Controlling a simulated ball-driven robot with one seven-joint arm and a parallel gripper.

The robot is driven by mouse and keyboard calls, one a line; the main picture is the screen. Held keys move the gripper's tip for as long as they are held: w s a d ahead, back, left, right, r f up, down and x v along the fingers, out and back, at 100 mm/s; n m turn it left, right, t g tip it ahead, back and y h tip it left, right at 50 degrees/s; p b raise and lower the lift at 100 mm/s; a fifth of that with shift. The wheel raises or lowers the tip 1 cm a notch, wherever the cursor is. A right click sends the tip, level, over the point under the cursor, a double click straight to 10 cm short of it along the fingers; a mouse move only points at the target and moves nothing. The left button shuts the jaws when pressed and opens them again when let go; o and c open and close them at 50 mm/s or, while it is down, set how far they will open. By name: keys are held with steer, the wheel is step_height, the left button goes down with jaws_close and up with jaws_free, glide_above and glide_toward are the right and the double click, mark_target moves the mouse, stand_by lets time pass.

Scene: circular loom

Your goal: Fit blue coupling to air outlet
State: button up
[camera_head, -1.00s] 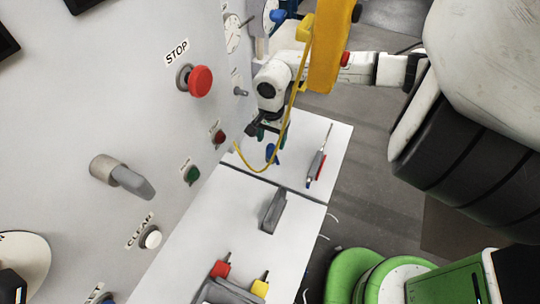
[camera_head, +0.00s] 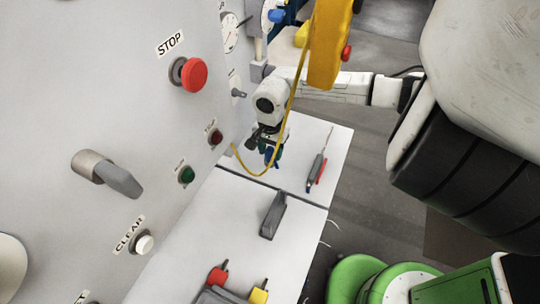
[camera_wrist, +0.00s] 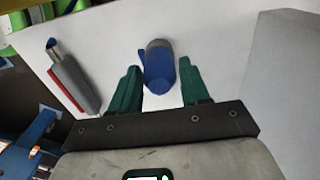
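The blue coupling (camera_wrist: 159,68), with a grey end, lies on the white shelf, seen in the wrist view between the two green fingers of my gripper (camera_wrist: 160,76). The fingers are apart, one on each side, with narrow gaps to the coupling. In the head view my gripper (camera_head: 264,141) is low over the far shelf panel, and the blue coupling (camera_head: 271,156) shows partly below it. A blue fitting (camera_head: 276,16) is at the machine's upper pipework; I cannot tell whether it is the air outlet.
A red-and-grey tool (camera_wrist: 74,78) lies left of the coupling; it also shows in the head view (camera_head: 317,170). A grey block (camera_head: 272,215) and red (camera_head: 217,277) and yellow (camera_head: 258,292) parts are on the nearer shelf. A yellow hose (camera_head: 270,165) hangs near my gripper.

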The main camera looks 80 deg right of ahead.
mark_target(271, 149)
jaws_close()
steer(key=shift+r+p, duration=0.3)
steer(key=shift+r, duration=0.45)
steer(key=shift+r+p, duration=0.7)
steer(key=shift+r, duration=0.8)
steer(key=shift+f, duration=0.1)
